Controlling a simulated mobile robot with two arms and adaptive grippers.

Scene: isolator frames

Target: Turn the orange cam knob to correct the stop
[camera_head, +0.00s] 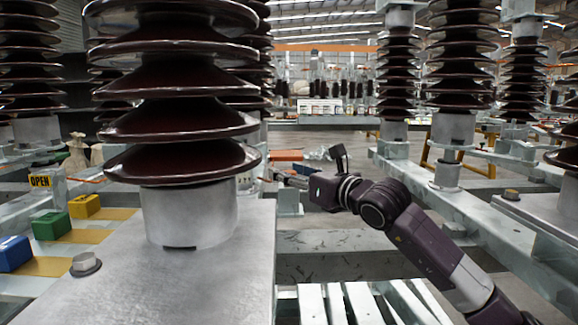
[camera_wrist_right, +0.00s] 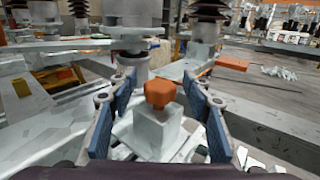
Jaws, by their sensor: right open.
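The orange cam knob (camera_wrist_right: 160,90) sits on top of a pale grey block (camera_wrist_right: 156,132) in the right wrist view. My right gripper (camera_wrist_right: 157,84) is open, with its blue-padded fingers on either side of the knob and block. Gaps show between the knob and both pads, and nothing is held. In the head view my right gripper (camera_head: 283,178) reaches leftward, beside the large brown insulator. I cannot clearly tell the knob apart there. The stop is not clear in either view. My left gripper is not in view.
A large ribbed insulator (camera_head: 180,110) on a grey plate (camera_head: 200,275) blocks much of the head view. Steel beams (camera_head: 470,235) run at the right. Blue, green and yellow blocks (camera_head: 52,225) and an OPEN sign (camera_head: 40,181) are at the left. Another orange piece (camera_wrist_right: 232,63) lies behind the knob.

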